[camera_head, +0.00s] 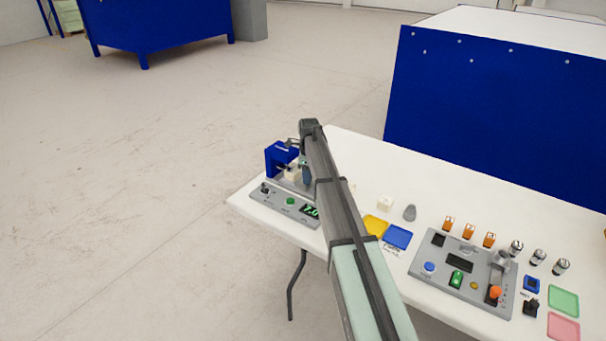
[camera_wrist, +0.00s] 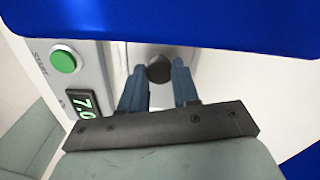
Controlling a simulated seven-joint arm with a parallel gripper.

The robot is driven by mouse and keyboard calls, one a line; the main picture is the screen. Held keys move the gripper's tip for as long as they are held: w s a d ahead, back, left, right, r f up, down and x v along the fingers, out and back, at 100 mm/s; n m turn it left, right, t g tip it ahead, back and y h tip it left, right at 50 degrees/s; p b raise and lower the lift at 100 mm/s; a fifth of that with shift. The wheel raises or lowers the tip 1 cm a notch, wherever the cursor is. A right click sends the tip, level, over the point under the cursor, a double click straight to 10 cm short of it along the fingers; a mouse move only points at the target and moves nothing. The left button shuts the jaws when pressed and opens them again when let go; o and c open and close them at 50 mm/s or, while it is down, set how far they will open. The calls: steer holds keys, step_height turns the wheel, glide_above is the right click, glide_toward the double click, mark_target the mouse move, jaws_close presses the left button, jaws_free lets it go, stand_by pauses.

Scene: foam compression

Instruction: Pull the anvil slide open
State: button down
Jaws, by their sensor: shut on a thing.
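The foam press has a blue frame (camera_head: 275,158) and stands at the left end of the white table. A pale block (camera_head: 291,174) shows inside the frame. In the wrist view a dark round knob (camera_wrist: 158,68), taken to be the anvil slide's handle, sits between my gripper's (camera_wrist: 160,80) two blue-grey fingers. The gripper is shut on this knob. The slide itself is mostly hidden, and in the head view my arm covers much of the press's right side.
The press's grey panel (camera_head: 268,204) has a green button (camera_wrist: 64,61) and a display (camera_wrist: 84,104) reading 7.0. Right of my arm lie yellow (camera_head: 376,224) and blue (camera_head: 397,237) pads, a white cube (camera_head: 385,202) and a second grey panel (camera_head: 452,285). The table's back middle is clear.

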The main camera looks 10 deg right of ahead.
steer(key=s+d, duration=0.5)
steer(key=c, duration=0.8)
jaws_free()
steer(key=shift+a, duration=0.1)
steer(key=shift+r, duration=0.15)
step_height(320, 180, up, 14)
steer(key=shift+f, duration=0.2)
